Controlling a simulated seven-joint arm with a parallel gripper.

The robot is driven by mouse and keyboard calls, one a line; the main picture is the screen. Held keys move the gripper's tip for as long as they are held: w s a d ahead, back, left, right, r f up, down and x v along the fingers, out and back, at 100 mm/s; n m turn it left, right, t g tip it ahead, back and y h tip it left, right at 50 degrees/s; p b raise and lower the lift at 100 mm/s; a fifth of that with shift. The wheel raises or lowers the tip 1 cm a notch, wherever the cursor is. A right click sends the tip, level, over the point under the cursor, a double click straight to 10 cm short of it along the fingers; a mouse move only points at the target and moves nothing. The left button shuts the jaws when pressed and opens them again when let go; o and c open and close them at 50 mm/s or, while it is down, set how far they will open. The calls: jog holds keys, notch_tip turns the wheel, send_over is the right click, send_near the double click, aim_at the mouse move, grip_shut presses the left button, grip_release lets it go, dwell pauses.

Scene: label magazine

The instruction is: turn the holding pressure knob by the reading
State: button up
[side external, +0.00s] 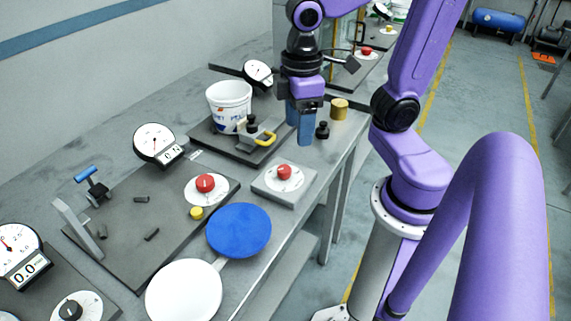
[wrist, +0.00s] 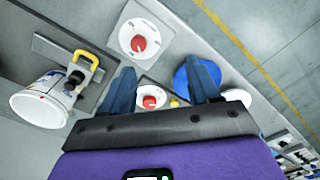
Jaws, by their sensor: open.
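A red knob (side external: 205,182) sits on a white dial on the dark plate. Another red knob (side external: 284,171) sits on a white dial on a separate grey block. I cannot tell which is the holding pressure knob. Both show in the wrist view, the block's knob (wrist: 139,44) above the plate's knob (wrist: 149,102). A round gauge (side external: 154,141) with a digital readout stands behind the plate; its reading is too small to read surely. My gripper (side external: 299,135) is open and empty, beyond the grey block and beside the yellow-handled clamp. Its blue fingers (wrist: 160,72) are apart in the wrist view.
A white tub (side external: 229,103) and the yellow-handled clamp (side external: 262,139) stand close left of my gripper. A black weight-like piece (side external: 322,131) and a brass cylinder (side external: 339,109) are on its right. A blue disc (side external: 239,230) and a white disc (side external: 184,291) lie nearer the front.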

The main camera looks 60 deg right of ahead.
jog(key=m, duration=0.2)
send_near(285, 169)
notch_tip(285, 169, down, 9)
jog(key=shift+r, duration=0.1)
dwell(0.9)
jog(key=c, duration=1)
jog(key=shift+w, duration=0.1)
jog(key=shift+c, duration=0.2)
